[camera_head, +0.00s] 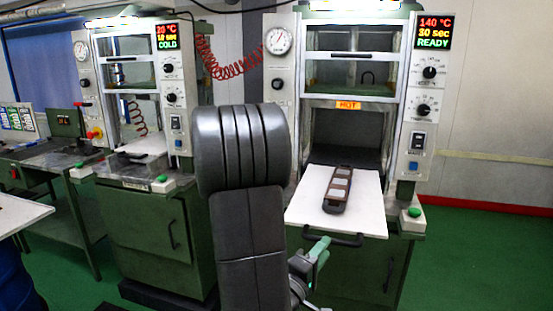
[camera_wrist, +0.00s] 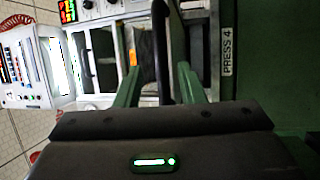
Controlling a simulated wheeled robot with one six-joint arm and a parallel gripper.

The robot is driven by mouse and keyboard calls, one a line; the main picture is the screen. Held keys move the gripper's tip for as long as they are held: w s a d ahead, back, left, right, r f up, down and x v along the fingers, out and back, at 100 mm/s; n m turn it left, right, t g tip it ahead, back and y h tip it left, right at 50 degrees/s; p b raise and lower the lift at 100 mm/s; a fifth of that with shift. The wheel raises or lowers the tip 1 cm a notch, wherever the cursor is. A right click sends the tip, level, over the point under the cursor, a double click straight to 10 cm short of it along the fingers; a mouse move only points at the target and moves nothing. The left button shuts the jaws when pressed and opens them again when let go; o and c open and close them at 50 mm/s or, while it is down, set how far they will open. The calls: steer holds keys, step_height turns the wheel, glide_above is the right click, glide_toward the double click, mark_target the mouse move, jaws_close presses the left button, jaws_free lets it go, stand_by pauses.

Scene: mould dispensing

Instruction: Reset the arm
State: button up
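My gripper (camera_head: 319,247) has green fingers and is at the front of the right-hand press, just left of and below the black handle (camera_head: 345,241) of its white tray (camera_head: 300,212). In the wrist view the two fingers of my gripper (camera_wrist: 159,70) stand apart. A dark handle bar (camera_wrist: 161,30) shows between them, with gaps on both sides. I cannot tell how deep it lies between the fingers. My arm hides part of the tray's left side in the head view.
A dark mould (camera_head: 338,190) with light cavities lies on the pulled-out tray. The right press display (camera_head: 433,33) reads 140 °C, 30 sec, READY. Another press (camera_head: 150,215) marked COLD stands left, beside a bench (camera_head: 45,155). Green floor (camera_head: 480,260) is clear at right.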

steer(key=w+f+x, duration=0.1)
steer(key=x, duration=0.6)
steer(key=shift+a+r+p, duration=0.25)
steer(key=shift+p, duration=0.2)
